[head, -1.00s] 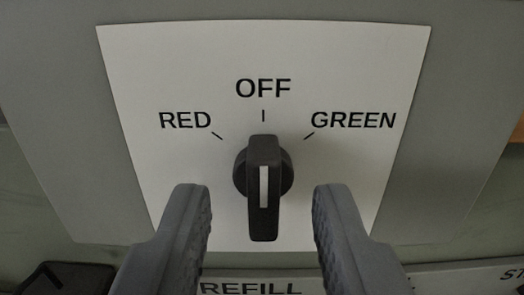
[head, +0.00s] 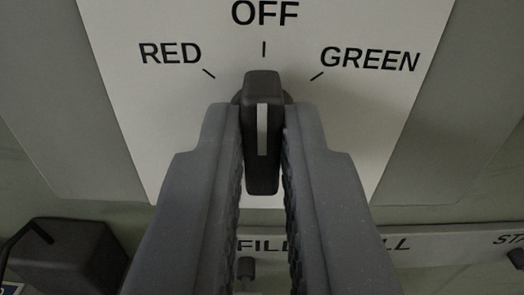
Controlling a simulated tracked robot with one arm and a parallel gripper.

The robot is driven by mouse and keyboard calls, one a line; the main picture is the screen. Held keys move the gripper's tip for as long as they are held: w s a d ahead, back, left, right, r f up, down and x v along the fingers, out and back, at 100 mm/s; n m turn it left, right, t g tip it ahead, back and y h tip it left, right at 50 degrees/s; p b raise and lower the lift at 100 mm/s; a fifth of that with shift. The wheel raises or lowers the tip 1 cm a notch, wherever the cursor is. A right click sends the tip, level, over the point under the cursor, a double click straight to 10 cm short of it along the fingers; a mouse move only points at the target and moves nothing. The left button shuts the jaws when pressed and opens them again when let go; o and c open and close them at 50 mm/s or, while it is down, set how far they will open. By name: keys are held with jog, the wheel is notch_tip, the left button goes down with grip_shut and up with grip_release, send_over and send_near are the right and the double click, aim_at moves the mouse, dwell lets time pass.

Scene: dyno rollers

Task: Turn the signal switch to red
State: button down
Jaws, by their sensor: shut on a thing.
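The signal switch (head: 262,165) is a black rotary knob with a white stripe, on a white plate (head: 150,110) in the head view. The plate is marked RED at left, OFF at top and GREEN at right, each with a tick. The knob's handle stands upright in the picture, in line with the OFF tick. My gripper (head: 263,125) is shut on the knob, one grey finger on each side of the handle. The fingers hide the sides of the knob's round base.
A grey panel (head: 470,100) surrounds the white plate. Below is a lettered strip (head: 440,250), partly hidden by my fingers, with a small dark knob (head: 245,268). A black box (head: 70,260) sits at the lower left.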

jog(key=n+p, duration=0.2)
jog(key=n, duration=0.3)
jog(key=shift+a, duration=0.15)
jog(key=shift+a+f+n, duration=0.1)
jog(key=shift+a+n, duration=0.05)
jog(key=shift+n, duration=2.15)
jog(key=c, duration=1.5)
grip_release()
